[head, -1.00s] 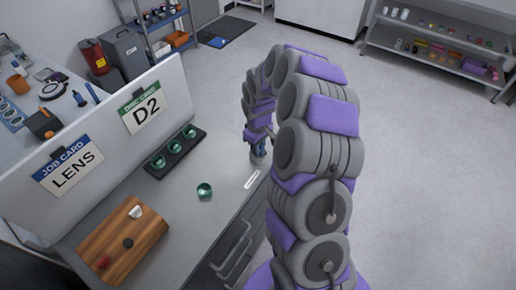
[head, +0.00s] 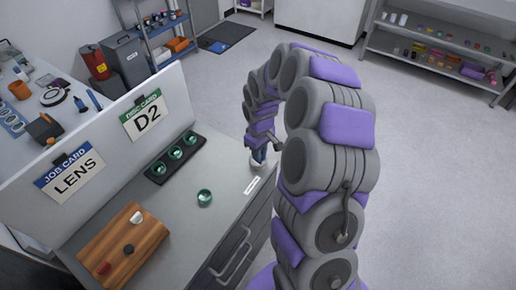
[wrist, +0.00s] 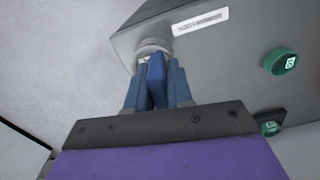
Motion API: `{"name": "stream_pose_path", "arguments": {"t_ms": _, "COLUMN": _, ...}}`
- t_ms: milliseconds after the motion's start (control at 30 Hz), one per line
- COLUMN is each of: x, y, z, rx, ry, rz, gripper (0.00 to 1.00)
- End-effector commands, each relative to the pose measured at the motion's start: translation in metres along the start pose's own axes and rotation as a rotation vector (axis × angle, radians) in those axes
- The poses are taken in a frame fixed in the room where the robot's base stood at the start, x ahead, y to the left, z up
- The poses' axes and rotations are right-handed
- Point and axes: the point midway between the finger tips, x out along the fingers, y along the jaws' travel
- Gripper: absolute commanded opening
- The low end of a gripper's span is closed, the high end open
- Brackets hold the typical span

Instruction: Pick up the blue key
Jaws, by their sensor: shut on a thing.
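The blue key (wrist: 156,72) stands upright between the two blue-grey fingers of my gripper (wrist: 157,82) in the wrist view. The fingers are shut on it. Its far end is at a small whitish cup-like holder (wrist: 151,46) at the edge of the grey bench; I cannot tell whether it is still inside. In the head view my gripper (head: 259,153) is at the bench's right edge, above the same pale holder (head: 256,166), and the key is mostly hidden by the fingers.
A white label strip (head: 252,185) lies beside the holder. A green-rimmed disc (head: 204,197) sits alone on the bench (head: 205,230). A black tray (head: 160,178) holds three green discs. A wooden board (head: 110,250) with small pieces is at the front left. Open floor lies right.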

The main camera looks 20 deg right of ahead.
Motion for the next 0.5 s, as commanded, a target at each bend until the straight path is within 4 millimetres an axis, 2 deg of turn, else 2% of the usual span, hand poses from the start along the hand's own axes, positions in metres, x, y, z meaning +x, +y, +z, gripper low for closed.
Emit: {"name": "stream_pose_path", "arguments": {"t_ms": 500, "x": -0.008, "y": -0.041, "z": 0.056, "rx": 0.001, "ry": -0.001, "rz": -0.001, "gripper": 0.0}}
